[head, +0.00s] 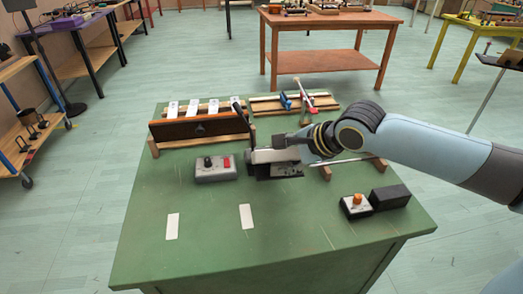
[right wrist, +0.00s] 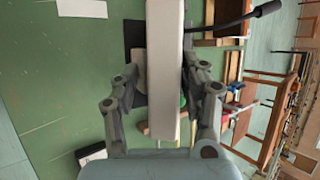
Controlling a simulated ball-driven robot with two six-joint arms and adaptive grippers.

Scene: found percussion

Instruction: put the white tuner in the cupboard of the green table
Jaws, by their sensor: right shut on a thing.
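The white tuner (head: 272,156) shows as a pale block at my right gripper (head: 276,150), above the middle of the green table (head: 200,249). In the right wrist view, a long pale bar, the tuner (right wrist: 165,60), stands between the two fingers of my right gripper (right wrist: 165,105), which is shut on it. A dark thing lies behind or under the tuner, and I cannot tell whether the two touch. The cupboard's inside is hidden; only the table's top and a strip of its front show. My left gripper is not in view.
A grey box with a red button (head: 214,169) stands left of the gripper. A wooden rack (head: 200,129) and red and blue tools (head: 294,103) lie behind. An orange-knobbed box (head: 355,206) and a black block (head: 390,197) stand at right. The table's front is mostly clear.

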